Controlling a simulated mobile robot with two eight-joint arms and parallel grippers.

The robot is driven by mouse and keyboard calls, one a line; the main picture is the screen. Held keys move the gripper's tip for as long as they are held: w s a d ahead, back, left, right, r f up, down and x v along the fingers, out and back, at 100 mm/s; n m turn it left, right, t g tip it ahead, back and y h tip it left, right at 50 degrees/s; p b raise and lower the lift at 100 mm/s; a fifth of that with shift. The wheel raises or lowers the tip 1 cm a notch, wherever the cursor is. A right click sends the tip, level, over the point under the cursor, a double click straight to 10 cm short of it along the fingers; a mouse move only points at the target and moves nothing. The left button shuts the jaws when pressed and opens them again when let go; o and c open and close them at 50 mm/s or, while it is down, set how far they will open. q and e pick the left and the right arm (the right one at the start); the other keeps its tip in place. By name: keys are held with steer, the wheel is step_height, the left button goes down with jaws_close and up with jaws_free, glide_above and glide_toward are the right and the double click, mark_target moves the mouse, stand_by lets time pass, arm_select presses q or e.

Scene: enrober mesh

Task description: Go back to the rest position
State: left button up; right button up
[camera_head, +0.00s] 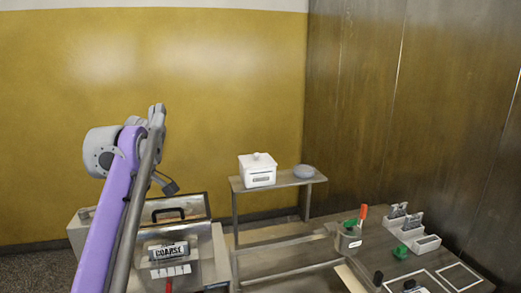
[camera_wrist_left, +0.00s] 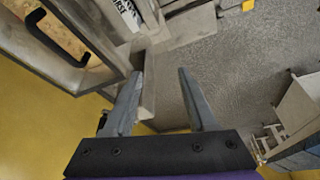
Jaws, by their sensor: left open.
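My left arm rises from the lower left in the head view, with its purple link upright. The left gripper (camera_head: 166,184) shows only in part behind the arm, above the machine with the black handle. In the left wrist view the left gripper (camera_wrist_left: 160,73) has its two grey fingers well apart, with nothing between them. The floor lies beyond the fingers, and the machine (camera_wrist_left: 70,68) with its black handle (camera_wrist_left: 55,38) is to the left. My right gripper is not in view.
The machine (camera_head: 206,240) bears a label reading COARSE (camera_head: 168,251). At right a table carries a container (camera_head: 348,240) with red and green handles and white holders (camera_head: 413,234).

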arm_select(q)
steer(key=s+d+f+m+t+h, duration=0.1)
steer(key=s+d+f+m, duration=0.3)
steer(key=f, duration=0.5)
steer(key=s+d+f+m+t+h, duration=0.1)
steer(key=s+d+f+m+t, duration=0.2)
steer(key=s+f+m, duration=0.4)
steer(key=s+d+f+m+t+h, duration=0.2)
steer(key=s+d+f+m, duration=0.3)
steer(key=s+f, duration=0.4)
step_height(320, 180, down, 4)
steer(key=shift+d+r+m, duration=0.1)
steer(key=shift+d+m, duration=0.15)
steer(key=shift+m, duration=0.35)
steer(key=shift+s, duration=0.1)
